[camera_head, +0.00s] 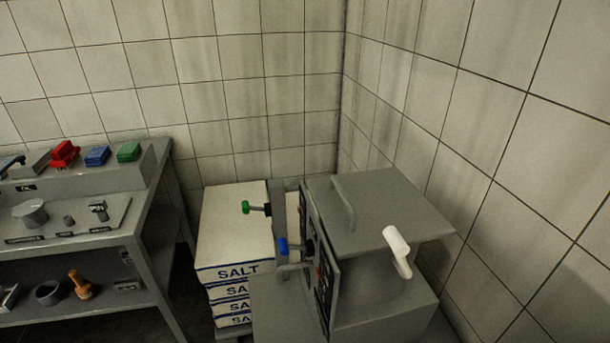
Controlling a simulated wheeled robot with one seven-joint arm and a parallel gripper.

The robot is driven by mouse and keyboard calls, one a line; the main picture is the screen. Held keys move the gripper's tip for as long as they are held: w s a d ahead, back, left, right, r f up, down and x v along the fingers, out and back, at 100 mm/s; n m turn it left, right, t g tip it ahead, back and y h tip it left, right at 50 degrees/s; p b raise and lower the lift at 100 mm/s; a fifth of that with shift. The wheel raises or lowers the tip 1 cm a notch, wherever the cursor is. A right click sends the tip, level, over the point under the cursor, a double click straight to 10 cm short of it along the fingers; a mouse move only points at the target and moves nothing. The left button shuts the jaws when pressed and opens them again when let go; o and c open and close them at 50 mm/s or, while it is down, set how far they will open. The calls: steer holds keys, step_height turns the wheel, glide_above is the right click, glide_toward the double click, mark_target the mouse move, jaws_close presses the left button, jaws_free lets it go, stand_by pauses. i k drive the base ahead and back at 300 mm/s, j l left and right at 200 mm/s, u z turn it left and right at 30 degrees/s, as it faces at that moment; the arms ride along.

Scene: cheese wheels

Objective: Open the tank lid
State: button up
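The grey tank (380,313) stands in the corner at the lower right. Its flat grey lid (396,204) lies level across the top, with a bar handle (344,205) along its left side. A white lever-like handle (398,251) sticks up at the lid's front edge; I cannot tell whether it is fixed to the lid or to the tank. A dark control panel (324,268) is on the tank's left side. My gripper is not in view.
Stacked white SALT bags (233,235) stand left of the tank. A green-handled valve (246,207) and a blue-handled one (283,246) stick out between them. A grey workbench (150,195) with switches and tools is at left. Tiled walls close the back and right.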

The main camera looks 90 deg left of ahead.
mark_target(374, 196)
steer(key=u, duration=1.85)
